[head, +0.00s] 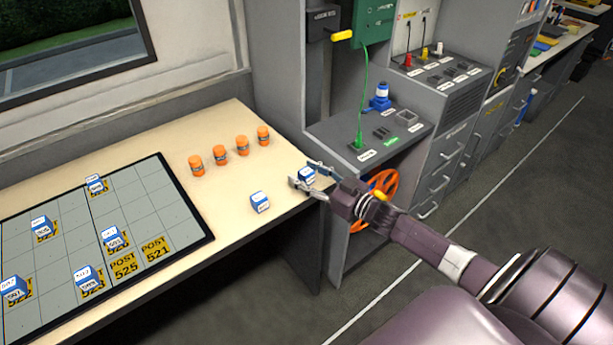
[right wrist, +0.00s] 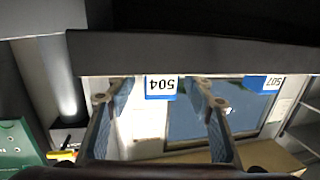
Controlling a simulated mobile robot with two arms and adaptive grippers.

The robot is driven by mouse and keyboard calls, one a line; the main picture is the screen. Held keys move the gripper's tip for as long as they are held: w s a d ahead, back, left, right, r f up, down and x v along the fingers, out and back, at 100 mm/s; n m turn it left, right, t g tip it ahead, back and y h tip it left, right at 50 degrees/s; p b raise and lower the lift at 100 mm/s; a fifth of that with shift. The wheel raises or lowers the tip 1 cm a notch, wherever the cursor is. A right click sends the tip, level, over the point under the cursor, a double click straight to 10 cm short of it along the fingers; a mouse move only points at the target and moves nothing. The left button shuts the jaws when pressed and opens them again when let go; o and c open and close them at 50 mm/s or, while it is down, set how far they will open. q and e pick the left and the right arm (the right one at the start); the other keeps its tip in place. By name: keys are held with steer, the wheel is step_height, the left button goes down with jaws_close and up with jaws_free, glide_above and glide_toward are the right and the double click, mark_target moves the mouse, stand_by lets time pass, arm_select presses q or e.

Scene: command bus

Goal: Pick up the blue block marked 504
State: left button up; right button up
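The blue block marked 504 (right wrist: 161,88) shows upside down in the right wrist view, between my right gripper's fingers (right wrist: 163,92). Gaps show on both sides of it there. In the head view a blue block with a white top (head: 307,175), its marking too small to read, sits near the table's right end. My right gripper (head: 301,173) is open there, with one finger on either side of the block. My left gripper is not in view.
Another blue block (head: 260,202) stands to the left on the table (head: 235,225); a second marked block (right wrist: 272,82) shows in the wrist view. Several orange canisters (head: 242,146) stand behind. A dark gridded board (head: 185,235) bears several blocks. A grey cabinet (head: 330,128) adjoins the table's right end.

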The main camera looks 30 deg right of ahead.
steer(key=c, duration=1.2)
